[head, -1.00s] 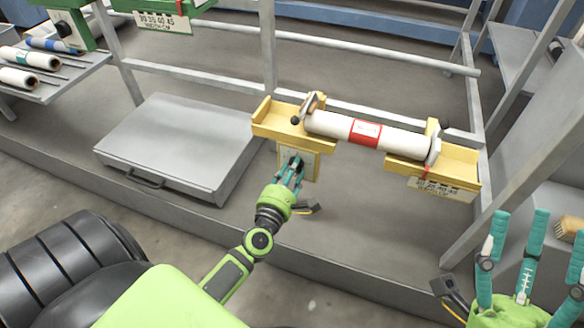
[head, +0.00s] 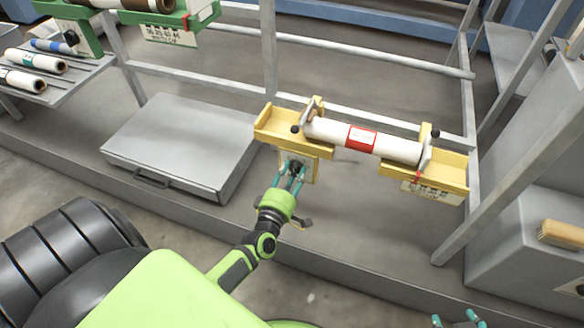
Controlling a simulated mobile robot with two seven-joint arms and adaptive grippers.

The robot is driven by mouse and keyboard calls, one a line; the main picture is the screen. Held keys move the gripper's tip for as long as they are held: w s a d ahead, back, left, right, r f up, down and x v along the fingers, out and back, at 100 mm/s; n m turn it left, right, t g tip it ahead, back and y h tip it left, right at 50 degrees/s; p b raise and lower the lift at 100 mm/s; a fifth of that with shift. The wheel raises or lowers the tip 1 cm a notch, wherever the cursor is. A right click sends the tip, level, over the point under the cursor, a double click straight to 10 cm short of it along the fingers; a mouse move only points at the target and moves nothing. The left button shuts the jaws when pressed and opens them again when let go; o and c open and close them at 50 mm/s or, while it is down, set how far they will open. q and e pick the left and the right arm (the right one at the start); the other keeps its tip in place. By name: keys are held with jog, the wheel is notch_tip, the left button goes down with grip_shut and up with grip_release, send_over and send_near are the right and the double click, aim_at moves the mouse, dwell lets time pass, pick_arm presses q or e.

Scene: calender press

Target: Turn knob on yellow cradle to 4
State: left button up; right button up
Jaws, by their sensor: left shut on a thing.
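The yellow cradle (head: 290,131) is fixed to the grey frame and carries a white roll (head: 400,148) with a red label. A plate hangs under its left part and bears a dark knob (head: 295,167). My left gripper (head: 294,170) is shut on the knob, its teal fingers on either side of it. The fingers hide part of the knob, and the setting on its dial is too small to read. My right gripper (head: 458,320) shows only as teal fingertips at the bottom edge; the rest is out of view.
A green cradle (head: 150,17) is at the upper left, beside a grey shelf with several rolls (head: 38,61). A grey lidded box (head: 180,145) lies left of my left gripper. A brush (head: 562,234) rests on a grey block at the right. A diagonal grey post (head: 500,165) stands right of the cradle.

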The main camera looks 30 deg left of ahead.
pick_arm(q)
jog(key=shift+w+r+m+p, duration=0.15)
jog(key=shift+m+p, duration=0.4)
jog(key=shift+m, duration=0.65)
pick_arm(e)
jog(key=s+d+f+g+h, duration=0.1)
jog(key=s+d+f+g, duration=0.25)
jog(key=s, duration=0.45)
pick_arm(q)
jog(key=m+p, duration=0.3)
jog(key=m, duration=0.4)
jog(key=m+p, duration=0.1)
jog(key=m, duration=0.1)
jog(key=shift+d+m, duration=0.1)
jog(key=shift+m, duration=1.4)
pick_arm(e)
notch_tip(320, 180, down, 12)
jog(key=a+g, duration=0.1)
jog(key=g, duration=0.1)
jog(key=shift+w+r+m, duration=0.15)
jog(key=shift+w+m, duration=0.1)
jog(key=shift+m, duration=0.05)
pick_arm(q)
jog(key=o, duration=1.2)
jog(key=shift+c, duration=0.2)
jog(key=shift+s+f, duration=0.2)
